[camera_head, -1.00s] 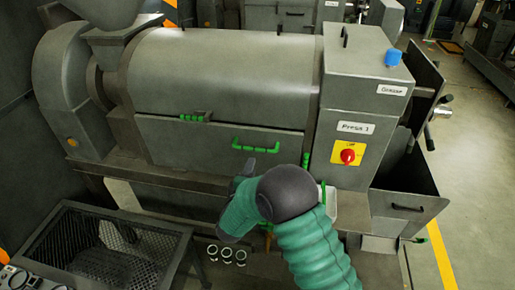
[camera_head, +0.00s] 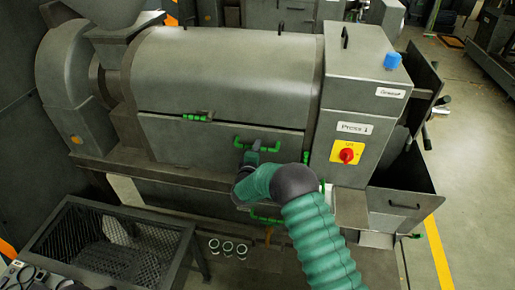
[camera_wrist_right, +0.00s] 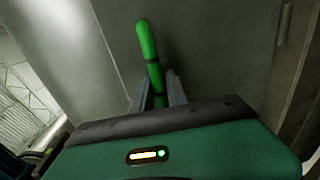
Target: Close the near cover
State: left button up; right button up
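The near cover (camera_head: 175,139) is the grey front panel of the press below its rounded housing. It has a green bar handle (camera_head: 270,150), with green fittings by its upper edge and right side. My right gripper (camera_head: 253,155) is at this handle, reaching it from below and in front. In the right wrist view the green handle (camera_wrist_right: 149,45) runs between the two fingers of my right gripper (camera_wrist_right: 158,90). The fingers look apart, one on each side of the bar; contact is unclear.
The control box (camera_head: 352,120) with a red knob (camera_head: 347,155) stands right of the cover. A black mesh bin (camera_head: 110,237) is at lower left. Several pale rings (camera_head: 228,248) lie below the press. An open grey bin (camera_head: 404,195) is at right. Open floor lies beyond it.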

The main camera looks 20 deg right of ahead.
jog(key=shift+a, duration=0.1)
grip_shut()
jog(key=shift+s+f, duration=0.1)
dwell(0.8)
jog(key=shift+w+d+r+b, duration=0.3)
jog(key=shift+w+d+b, duration=0.25)
jog(key=shift+w, duration=0.25)
jog(key=shift+o, duration=1.8)
grip_release()
jog(key=shift+w+d, duration=0.1)
jog(key=shift+d, duration=0.05)
jog(key=shift+o, duration=0.6)
jog(key=shift+w+d+f, duration=0.1)
jog(key=shift+w+d, duration=0.05)
